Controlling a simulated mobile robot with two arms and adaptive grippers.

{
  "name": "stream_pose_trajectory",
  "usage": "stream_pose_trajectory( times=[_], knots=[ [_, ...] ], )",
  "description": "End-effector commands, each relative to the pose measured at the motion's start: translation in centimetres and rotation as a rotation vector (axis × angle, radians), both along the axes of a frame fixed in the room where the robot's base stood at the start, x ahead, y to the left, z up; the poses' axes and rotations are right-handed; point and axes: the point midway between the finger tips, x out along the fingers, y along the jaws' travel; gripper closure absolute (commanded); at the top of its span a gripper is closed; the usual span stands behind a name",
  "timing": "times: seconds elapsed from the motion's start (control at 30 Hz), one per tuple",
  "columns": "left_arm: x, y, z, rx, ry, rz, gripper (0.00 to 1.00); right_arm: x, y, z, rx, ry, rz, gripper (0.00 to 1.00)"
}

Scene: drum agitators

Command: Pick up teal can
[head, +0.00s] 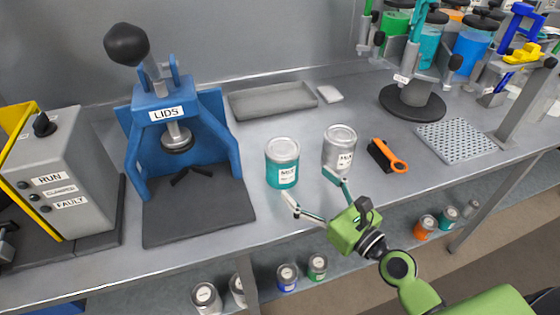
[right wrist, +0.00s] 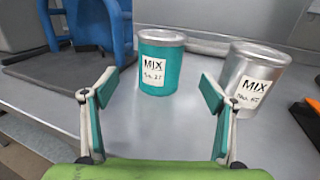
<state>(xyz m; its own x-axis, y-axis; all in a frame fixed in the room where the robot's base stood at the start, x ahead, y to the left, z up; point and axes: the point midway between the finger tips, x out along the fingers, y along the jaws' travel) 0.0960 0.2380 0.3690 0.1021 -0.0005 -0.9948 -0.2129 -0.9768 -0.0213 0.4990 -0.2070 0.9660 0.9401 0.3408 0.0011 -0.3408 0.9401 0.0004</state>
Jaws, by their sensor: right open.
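The teal can (head: 283,173) with a white label and a silver lid stands upright on the grey bench, right of the blue lid press. It also shows upright in the right wrist view (right wrist: 160,80), labelled MIX, beyond and between my open fingers. My right gripper (head: 308,187) is open and empty, in front of the can and apart from it. In the right wrist view my right gripper (right wrist: 157,105) has its fingers spread wide. A silver can (head: 340,148) stands just right of the teal can, near the right finger. My left gripper is out of view.
The blue press (head: 215,115) marked LIDS stands left. An orange-handled brush (head: 388,156) lies right of the silver can. A grey tray (head: 272,102) lies behind the cans. A perforated plate (head: 455,142) is further right. More cans (head: 287,277) stand on the lower shelf.

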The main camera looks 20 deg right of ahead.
Motion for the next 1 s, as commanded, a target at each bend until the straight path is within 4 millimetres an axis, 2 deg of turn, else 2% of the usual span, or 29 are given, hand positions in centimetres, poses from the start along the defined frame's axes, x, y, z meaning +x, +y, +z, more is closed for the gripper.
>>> stream_pose_trajectory(
  times=[0.03, 0.23, 0.6, 0.8, 1.0],
  knots=[
    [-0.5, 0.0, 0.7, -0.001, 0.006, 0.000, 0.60, 1.0, 0.3, 0.5, 0.003, -0.003, -0.002, 0.22],
    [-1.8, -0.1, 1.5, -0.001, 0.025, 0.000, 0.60, 4.0, 1.4, 0.3, 0.002, -0.002, -0.002, 0.22],
    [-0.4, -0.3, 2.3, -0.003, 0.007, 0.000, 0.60, 6.7, 2.4, 0.3, 0.001, -0.002, 0.000, 0.22],
    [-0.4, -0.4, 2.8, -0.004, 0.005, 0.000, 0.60, 9.3, 3.2, 0.2, 0.000, -0.001, -0.001, 0.22],
    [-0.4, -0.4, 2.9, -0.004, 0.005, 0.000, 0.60, 10.3, 3.6, 0.1, -0.001, 0.000, -0.001, 0.22]
  ],
)
